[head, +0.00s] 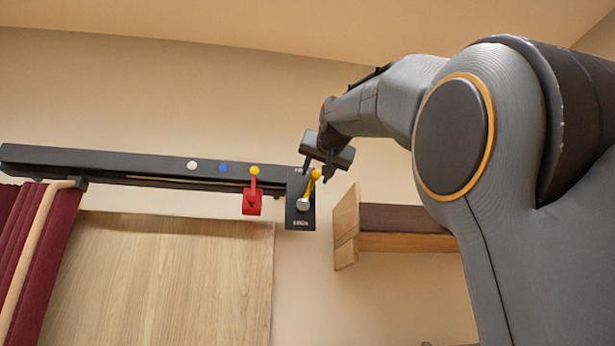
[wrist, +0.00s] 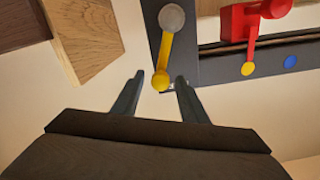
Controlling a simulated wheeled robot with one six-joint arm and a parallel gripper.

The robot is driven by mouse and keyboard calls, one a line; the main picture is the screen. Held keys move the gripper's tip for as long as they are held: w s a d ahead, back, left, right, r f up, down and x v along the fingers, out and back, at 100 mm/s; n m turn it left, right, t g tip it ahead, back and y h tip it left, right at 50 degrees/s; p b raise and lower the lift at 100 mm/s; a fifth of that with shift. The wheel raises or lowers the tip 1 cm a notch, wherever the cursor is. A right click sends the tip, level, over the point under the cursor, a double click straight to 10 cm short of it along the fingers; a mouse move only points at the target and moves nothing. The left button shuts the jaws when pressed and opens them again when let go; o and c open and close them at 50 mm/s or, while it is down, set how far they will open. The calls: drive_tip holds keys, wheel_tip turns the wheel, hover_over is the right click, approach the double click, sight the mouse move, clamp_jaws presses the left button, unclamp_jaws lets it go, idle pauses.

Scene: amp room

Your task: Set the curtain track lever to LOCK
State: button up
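The curtain track lever (head: 312,184) is a yellow arm with a round yellow knob on a grey hub, mounted on a dark plate (head: 293,214) at the right end of the track. It points up and slightly right in the head view, away from the lower LOCK label (head: 300,222). In the wrist view the lever (wrist: 163,55) hangs toward my gripper. My gripper (head: 316,172) is at the lever's knob end. In the wrist view my gripper (wrist: 153,85) is open, its fingers on either side of the knob. I cannot tell whether they touch it.
The black track (head: 130,167) runs left along the wall, with a red carriage (head: 251,203) beside the plate and white and blue dots. A dark red curtain (head: 45,260) hangs far left. A wooden block (head: 346,228) juts out right of the plate. A wood panel (head: 170,280) is below.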

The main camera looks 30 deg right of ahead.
drive_tip(key=shift+w+d, duration=0.15)
drive_tip(key=shift+w, duration=0.5)
clamp_jaws()
